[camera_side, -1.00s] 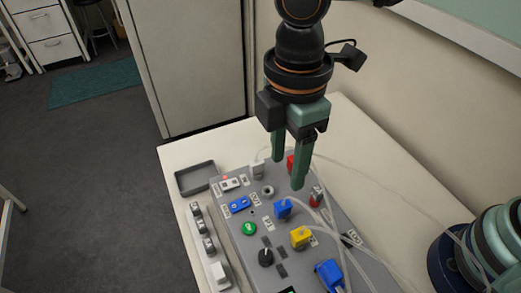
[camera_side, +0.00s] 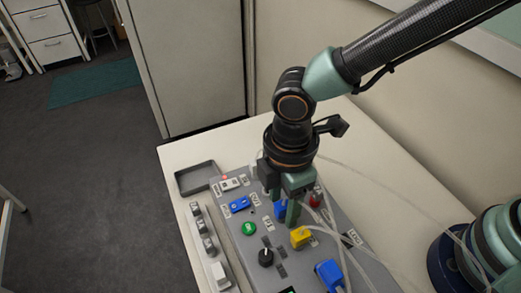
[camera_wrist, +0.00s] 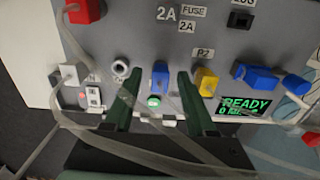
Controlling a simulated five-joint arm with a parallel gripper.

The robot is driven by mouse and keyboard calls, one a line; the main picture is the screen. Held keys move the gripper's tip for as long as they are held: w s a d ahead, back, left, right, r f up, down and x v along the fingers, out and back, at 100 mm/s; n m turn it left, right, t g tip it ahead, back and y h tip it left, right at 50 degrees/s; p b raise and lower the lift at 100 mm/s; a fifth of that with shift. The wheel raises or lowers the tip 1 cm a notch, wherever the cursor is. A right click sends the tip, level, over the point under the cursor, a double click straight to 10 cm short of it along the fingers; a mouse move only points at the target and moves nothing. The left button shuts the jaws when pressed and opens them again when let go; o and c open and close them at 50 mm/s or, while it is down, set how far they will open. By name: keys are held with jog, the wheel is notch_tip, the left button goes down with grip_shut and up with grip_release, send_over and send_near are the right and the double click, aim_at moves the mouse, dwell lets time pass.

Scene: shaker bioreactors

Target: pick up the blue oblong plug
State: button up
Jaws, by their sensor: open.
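A blue oblong plug (camera_side: 280,209) stands on the grey panel (camera_side: 225,208). It also shows in the wrist view (camera_wrist: 160,74), where it lies between the tips of my two fingers. My gripper (camera_side: 282,207) points down over the panel at the plug, with green fingers apart and holding nothing. In the wrist view my gripper (camera_wrist: 156,82) has one finger on each side of the plug, and I cannot tell whether either touches it. In the side view a finger hides part of the plug.
A yellow plug (camera_side: 300,237) stands close by, with a larger blue connector (camera_side: 329,274) beyond it. A red plug (camera_wrist: 84,10), white plug (camera_wrist: 74,73) and several pale cables crowd the panel. A grey tray (camera_side: 196,179) lies at the left.

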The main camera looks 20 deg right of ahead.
grip_shut()
jog(key=shift+r, duration=0.1)
notch_tip(320, 180, up, 19)
send_near(283, 204)
jog(key=w+f, duration=0.4)
jog(key=w, duration=0.1)
jog(key=shift+w+f, duration=0.2)
jog(key=shift+f, duration=1.55)
